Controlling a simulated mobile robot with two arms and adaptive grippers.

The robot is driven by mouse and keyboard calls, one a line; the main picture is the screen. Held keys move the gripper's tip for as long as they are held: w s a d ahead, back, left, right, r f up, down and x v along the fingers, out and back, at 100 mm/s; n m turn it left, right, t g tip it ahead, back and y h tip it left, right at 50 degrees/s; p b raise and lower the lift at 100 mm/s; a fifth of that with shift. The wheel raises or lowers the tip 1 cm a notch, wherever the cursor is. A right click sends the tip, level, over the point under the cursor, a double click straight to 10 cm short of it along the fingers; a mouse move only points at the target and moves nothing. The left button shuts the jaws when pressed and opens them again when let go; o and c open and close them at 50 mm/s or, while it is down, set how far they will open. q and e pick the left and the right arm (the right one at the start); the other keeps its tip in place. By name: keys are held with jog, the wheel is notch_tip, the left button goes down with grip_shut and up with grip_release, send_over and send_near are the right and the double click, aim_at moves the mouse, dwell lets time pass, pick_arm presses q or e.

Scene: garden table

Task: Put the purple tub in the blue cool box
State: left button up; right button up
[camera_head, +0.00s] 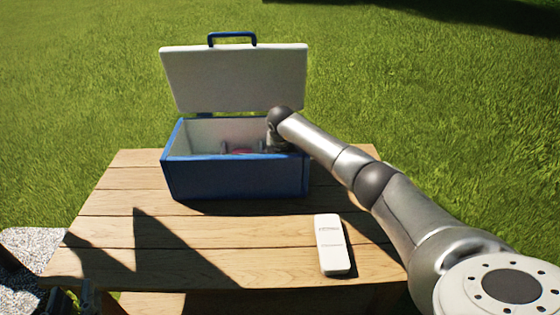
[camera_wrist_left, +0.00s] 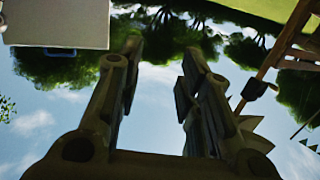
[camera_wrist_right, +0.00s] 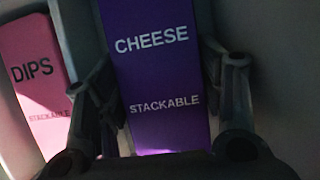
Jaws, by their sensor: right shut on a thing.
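The blue cool box (camera_head: 235,178) stands on the table with its lid (camera_head: 235,78) raised and its inside open to view. My right arm reaches down into it, and my right gripper (camera_wrist_right: 156,68) is mostly hidden by the box and arm in the head view. In the right wrist view it is shut on the purple tub (camera_wrist_right: 160,75), marked CHEESE and STACKABLE, with a finger at each side. The tub is not clearly seen in the head view. My left gripper (camera_wrist_left: 163,55) is open and empty, its fingers apart against the sky; it shows at the head view's lower left (camera_head: 74,298).
A pink tub (camera_wrist_right: 38,85), marked DIPS, lies inside the box left of the purple one in the right wrist view. A white slim block (camera_head: 333,245) lies on the wooden table (camera_head: 110,220) in front of the box. The table's left front is clear.

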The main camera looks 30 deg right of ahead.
pick_arm(q)
jog(key=shift+w+r, duration=0.1)
jog(key=shift+r, duration=0.3)
pick_arm(e)
jog(key=shift+f, duration=0.1)
pick_arm(q)
jog(key=shift+d+r+t, duration=0.1)
jog(key=shift+r+t, duration=0.25)
jog(key=shift+t, duration=0.15)
pick_arm(e)
jog(key=shift+f, duration=0.15)
